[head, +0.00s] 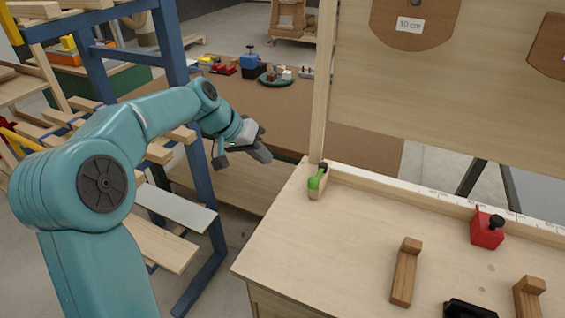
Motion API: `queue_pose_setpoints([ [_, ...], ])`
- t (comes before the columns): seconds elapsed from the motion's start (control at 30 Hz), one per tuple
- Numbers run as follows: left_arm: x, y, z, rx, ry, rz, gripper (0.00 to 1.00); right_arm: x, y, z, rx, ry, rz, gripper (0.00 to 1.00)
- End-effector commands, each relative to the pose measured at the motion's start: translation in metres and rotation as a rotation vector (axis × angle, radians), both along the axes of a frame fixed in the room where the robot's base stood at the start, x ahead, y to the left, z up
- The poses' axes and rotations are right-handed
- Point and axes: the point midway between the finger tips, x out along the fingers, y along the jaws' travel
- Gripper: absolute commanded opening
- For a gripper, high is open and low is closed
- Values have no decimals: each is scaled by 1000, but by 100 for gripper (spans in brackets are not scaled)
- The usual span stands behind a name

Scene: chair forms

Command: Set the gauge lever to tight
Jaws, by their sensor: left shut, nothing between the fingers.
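A small wooden block with a bright green lever (317,181) with a dark tip stands at the far left corner of the pale wooden bench. A red block with a black knob (487,230) sits against the ruled fence at the right. I cannot tell for sure which of these is the gauge lever, nor read any setting mark. My left gripper (257,151) is shut and empty, left of the green lever and apart from it, in the air off the bench's left side.
The bench top (330,240) is mostly clear. Two wooden pegs (405,272) and a dark object (468,308) lie nearer. An upright board with hanging wooden forms (414,22) rises behind. A blue rack (190,120) with planks stands at left. A brown table (290,115) is behind.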

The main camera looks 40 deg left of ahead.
Motion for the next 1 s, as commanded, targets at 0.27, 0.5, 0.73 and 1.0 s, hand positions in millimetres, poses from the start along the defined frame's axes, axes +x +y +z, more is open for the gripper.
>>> queue_pose_setpoints([
  [0.27, 32, -19, -47, -4, 4, -4, 0, 0, 0, 2, 0, 0, 0, 56],
  [0.5, 56, -43, -70, -1, 0, -5, 0, 0, 0, 9, 0, 0, 0, 56],
  [0.73, 65, -63, -72, 0, 0, -2, 0, 0, 0, 13, 0, 0, 0, 56],
  [1.0, 66, -66, -73, 0, 1, 0, 0, 0, 0, 12, 0, 0, 0, 56],
])
